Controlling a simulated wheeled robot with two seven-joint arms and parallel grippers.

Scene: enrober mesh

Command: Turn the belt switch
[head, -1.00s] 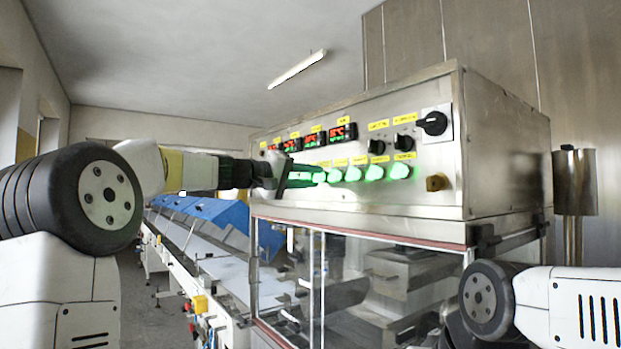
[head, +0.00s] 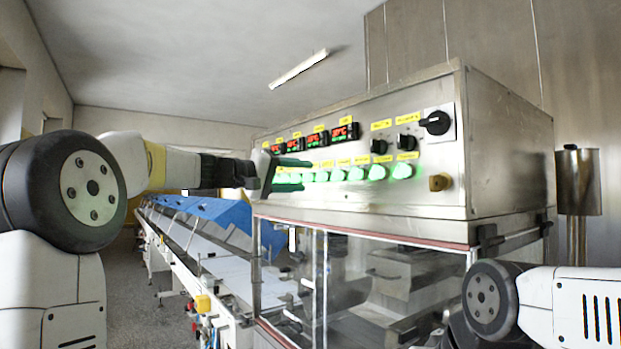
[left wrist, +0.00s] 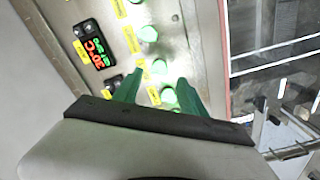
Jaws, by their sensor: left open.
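The control panel (head: 340,187) of the steel cabinet carries two small black rotary knobs (head: 405,142) and a larger black rotary switch (head: 436,122) on a pale plate at its right end. The labels are too small to read, so I cannot tell which is the belt switch. My left gripper (head: 303,175) is open and empty, in front of the left part of the panel, left of all these knobs. In the left wrist view its green fingers (left wrist: 160,78) spread over the row of lit buttons (left wrist: 148,34). Contact with the panel cannot be told. My right gripper is out of view.
Red digital displays (head: 345,131) sit above the row of glowing green buttons (head: 356,173). A brass-coloured knob (head: 440,182) sits at the panel's lower right. Below are glass doors (head: 375,285). A conveyor (head: 205,262) with blue covers runs at the left.

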